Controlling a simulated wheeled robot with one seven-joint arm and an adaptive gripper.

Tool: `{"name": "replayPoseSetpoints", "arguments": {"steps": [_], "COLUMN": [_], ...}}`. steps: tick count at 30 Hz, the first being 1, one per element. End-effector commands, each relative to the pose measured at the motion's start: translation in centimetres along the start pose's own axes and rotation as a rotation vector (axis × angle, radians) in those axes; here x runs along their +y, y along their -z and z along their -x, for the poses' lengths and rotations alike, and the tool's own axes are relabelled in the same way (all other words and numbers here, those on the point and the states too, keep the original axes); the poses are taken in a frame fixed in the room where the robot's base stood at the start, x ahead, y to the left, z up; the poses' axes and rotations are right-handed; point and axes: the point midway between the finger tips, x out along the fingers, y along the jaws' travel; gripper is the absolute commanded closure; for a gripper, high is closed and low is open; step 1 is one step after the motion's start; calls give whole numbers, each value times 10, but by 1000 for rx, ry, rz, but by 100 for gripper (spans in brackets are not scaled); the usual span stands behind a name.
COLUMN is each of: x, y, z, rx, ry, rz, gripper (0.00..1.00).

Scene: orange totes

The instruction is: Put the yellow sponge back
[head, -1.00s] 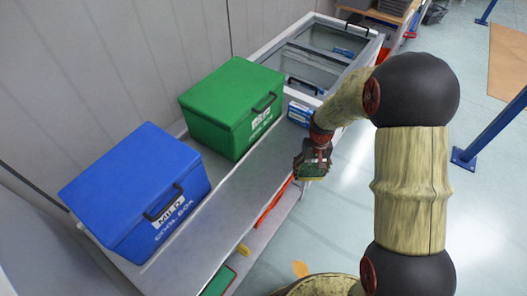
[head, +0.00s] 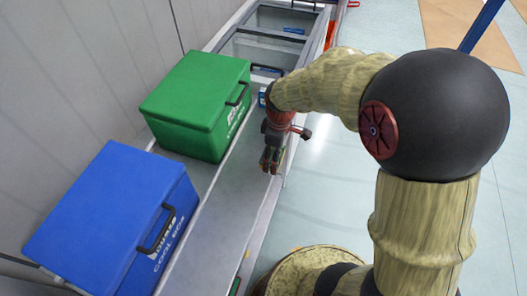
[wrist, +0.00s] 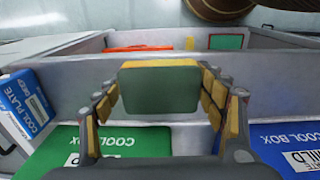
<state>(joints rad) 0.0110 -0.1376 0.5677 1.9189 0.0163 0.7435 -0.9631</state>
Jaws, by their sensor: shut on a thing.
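The sponge (wrist: 160,92) is between the fingers of my gripper (wrist: 160,82); it has a yellow edge and a dark green face toward the wrist camera. My gripper is shut on it. In the head view my gripper (head: 270,160) points down over the grey bench (head: 215,240), right of the green cool box (head: 200,105). The sponge is hard to make out there. In the wrist view the sponge appears in front of a grey wall, with no visible contact.
A blue cool box (head: 115,220) stands nearer than the green one. Blue-and-white cool plate packs (wrist: 25,105) show at left in the wrist view. Beyond the wall lie an orange-red item (wrist: 138,48), a small yellow item (wrist: 190,43) and a red-edged green item (wrist: 226,42).

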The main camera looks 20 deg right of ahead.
Motion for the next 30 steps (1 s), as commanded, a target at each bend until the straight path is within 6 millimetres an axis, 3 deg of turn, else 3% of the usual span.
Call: {"name": "replayPoseSetpoints", "arguments": {"steps": [10, 15, 26, 30], "x": [63, 81, 98, 99], "y": [43, 55, 66, 66], "z": [-43, -74, -98, -118], "rx": [-1, -2, -1, -2], "ry": [2, 2, 1, 3], "rz": [-2, -3, -3, -3], "gripper": [70, 70, 70, 70]}}
